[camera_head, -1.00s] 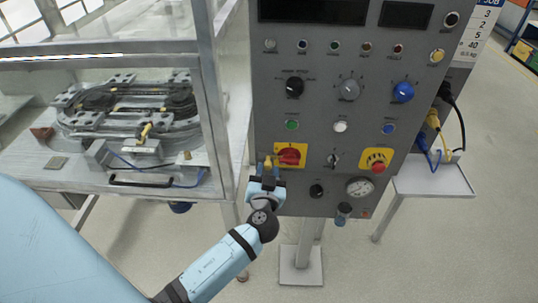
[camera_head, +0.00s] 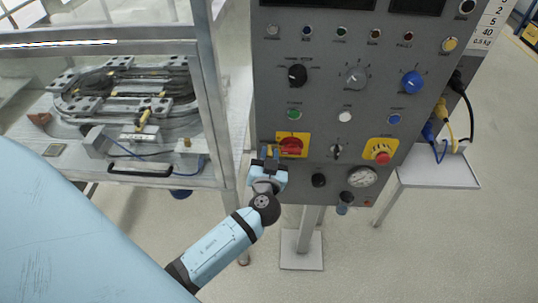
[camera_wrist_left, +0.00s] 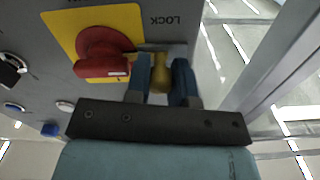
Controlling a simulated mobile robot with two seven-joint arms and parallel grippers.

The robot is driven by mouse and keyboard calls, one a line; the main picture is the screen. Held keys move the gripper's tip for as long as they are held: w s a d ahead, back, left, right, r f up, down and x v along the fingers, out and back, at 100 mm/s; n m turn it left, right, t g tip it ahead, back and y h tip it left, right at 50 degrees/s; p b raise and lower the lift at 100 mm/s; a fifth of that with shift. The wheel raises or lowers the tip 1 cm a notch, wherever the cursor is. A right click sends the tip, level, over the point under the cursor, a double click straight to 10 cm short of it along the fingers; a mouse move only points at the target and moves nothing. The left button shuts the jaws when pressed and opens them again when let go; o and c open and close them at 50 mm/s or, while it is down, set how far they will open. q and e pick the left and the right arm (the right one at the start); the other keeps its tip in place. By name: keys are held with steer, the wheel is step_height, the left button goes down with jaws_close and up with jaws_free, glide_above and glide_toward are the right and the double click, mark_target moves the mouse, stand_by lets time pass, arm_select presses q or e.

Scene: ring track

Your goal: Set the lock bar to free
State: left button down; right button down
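The lock bar shows as a brass knob (camera_wrist_left: 160,73) beside the red rotary switch (camera_wrist_left: 103,52) on its yellow plate, under the upside-down LOCK lettering in the left wrist view. My left gripper (camera_wrist_left: 160,85) has one blue finger on each side of the knob, and both appear to touch it. In the head view the left gripper (camera_head: 270,155) is at the panel's left edge, just left of the red switch (camera_head: 291,146). The fingers partly hide the bar, and its exact angle is unclear. My right gripper is not in view.
A small shelf (camera_head: 438,174) is at the right.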

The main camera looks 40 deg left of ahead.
arm_select(q)
steer(key=shift+s+a+f+b, duration=0.1)
steer(key=shift+a+f+b, duration=0.15)
steer(key=shift+b, duration=0.25)
steer(key=shift+s+a+r+b, duration=0.25)
steer(key=shift+s+a+b, duration=0.1)
steer(key=shift+a+b, duration=0.2)
steer(key=c, duration=1.3)
jaws_free()
steer(key=shift+a, duration=0.1)
steer(key=shift+o, duration=0.2)
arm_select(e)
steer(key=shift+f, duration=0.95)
arm_select(q)
steer(key=shift+f, duration=0.1)
